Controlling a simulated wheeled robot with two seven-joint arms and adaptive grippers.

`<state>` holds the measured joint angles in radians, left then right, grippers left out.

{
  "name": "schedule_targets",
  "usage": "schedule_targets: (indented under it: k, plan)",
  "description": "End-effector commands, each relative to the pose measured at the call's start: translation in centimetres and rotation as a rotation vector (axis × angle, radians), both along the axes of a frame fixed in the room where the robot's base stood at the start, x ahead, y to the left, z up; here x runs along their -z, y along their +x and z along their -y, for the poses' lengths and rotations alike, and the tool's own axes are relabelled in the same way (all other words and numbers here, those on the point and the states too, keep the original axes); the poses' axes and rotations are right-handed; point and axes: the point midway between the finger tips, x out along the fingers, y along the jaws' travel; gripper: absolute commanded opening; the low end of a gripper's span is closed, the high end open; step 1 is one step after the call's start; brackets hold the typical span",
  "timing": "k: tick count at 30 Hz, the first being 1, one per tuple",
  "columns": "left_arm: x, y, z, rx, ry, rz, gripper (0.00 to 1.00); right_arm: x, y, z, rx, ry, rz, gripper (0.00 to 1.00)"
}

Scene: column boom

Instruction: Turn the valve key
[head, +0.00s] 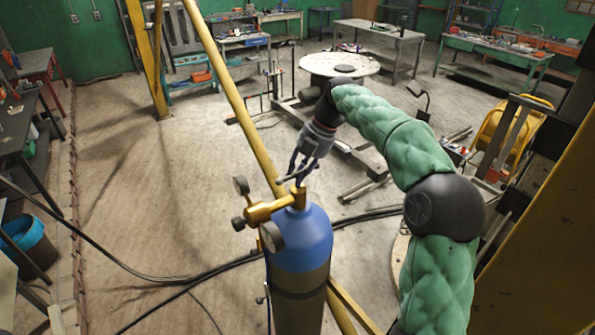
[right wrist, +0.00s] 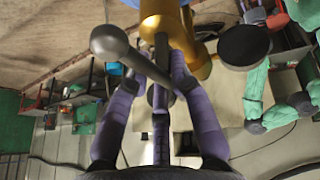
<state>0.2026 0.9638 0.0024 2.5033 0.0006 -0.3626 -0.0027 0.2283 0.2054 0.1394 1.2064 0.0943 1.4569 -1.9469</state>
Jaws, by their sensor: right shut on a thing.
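A gas cylinder (head: 304,242) with a blue top stands upright in the lower middle of the head view. A brass valve (head: 272,209) with two round gauges sits on top of it. The valve key (head: 292,176) is a thin grey bar above the valve. In the right wrist view the key (right wrist: 136,60) runs slantwise across the fingers and ends in a dark knob. My right gripper (head: 303,170) reaches down from above, its purple fingers shut on the key; they also show in the right wrist view (right wrist: 162,75). My left gripper is not in view.
A yellow post (head: 232,90) slants down behind the cylinder. Black hoses (head: 215,272) cross the floor beside it. A round table (head: 339,64) and workbenches (head: 378,36) stand farther back. The floor at left of the cylinder is mostly open, with a blue bin (head: 27,240) at the edge.

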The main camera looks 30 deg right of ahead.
Motion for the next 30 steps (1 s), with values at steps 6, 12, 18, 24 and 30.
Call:
schedule_targets:
  k: [6, 12, 18, 24, 30]
  plan:
    - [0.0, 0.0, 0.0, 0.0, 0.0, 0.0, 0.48, 0.4, -0.1, 0.0, -0.005, -0.002, -0.007, 0.0]
    - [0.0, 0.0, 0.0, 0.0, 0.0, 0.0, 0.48, 0.4, -0.1, 0.0, -0.004, -0.001, -0.008, 0.39]
    - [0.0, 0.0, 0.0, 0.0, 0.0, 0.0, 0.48, 0.2, 0.0, 0.0, -0.003, -0.001, -0.004, 0.49]
    - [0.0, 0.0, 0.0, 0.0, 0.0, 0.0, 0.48, 0.0, 0.0, 0.1, -0.002, 0.0, -0.001, 0.49]
    - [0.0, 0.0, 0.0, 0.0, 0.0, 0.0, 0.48, -1.9, -0.2, 0.9, 0.0, -0.001, 0.001, 0.49]
